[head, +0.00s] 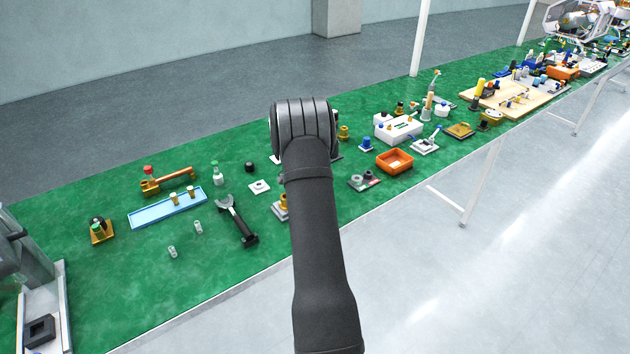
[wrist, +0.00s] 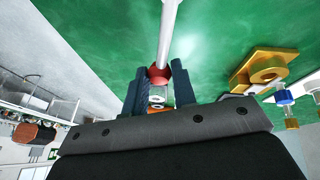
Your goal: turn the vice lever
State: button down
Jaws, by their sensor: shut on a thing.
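In the wrist view, my gripper (wrist: 158,84) has its two dark fingers on either side of the red end piece of a silver rod, which I take to be the vice lever (wrist: 168,30). The jaws are shut on it. The rod runs up and away to the top edge of the picture. A small orange and white part shows lower down between the fingers. In the head view my own arm hides the gripper and the lever. The vice body cannot be made out in either view.
In the wrist view a yellow bracket (wrist: 265,68) lies to the right. In the head view a blue tray (head: 150,216) and a wrench (head: 236,220) lie left of my arm. An orange bin (head: 394,161) stands to the right.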

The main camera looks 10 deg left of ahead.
jog(key=m, duration=0.1)
jog(key=s+d+m+g, duration=0.1)
jog(key=shift+s+m+h, duration=0.25)
jog(key=shift+m+h, duration=0.05)
jog(key=shift+m, duration=0.1)
jog(key=m, duration=0.1)
jog(key=s+m+g, duration=0.1)
jog(key=shift+s+d+m, duration=0.2)
jog(key=shift+s+m, duration=0.1)
jog(key=shift+m, duration=0.1)
jog(key=shift+s+m+g, duration=0.7)
jog(key=shift+s+m, duration=0.1)
jog(key=shift+m, duration=0.4)
jog(key=shift+s+a+m+g, duration=0.1)
jog(key=shift+s+m+g, duration=0.65)
jog(key=shift+m, duration=0.75)
jog(key=shift+s, duration=0.15)
jog(key=c, duration=1.2)
grip_release()
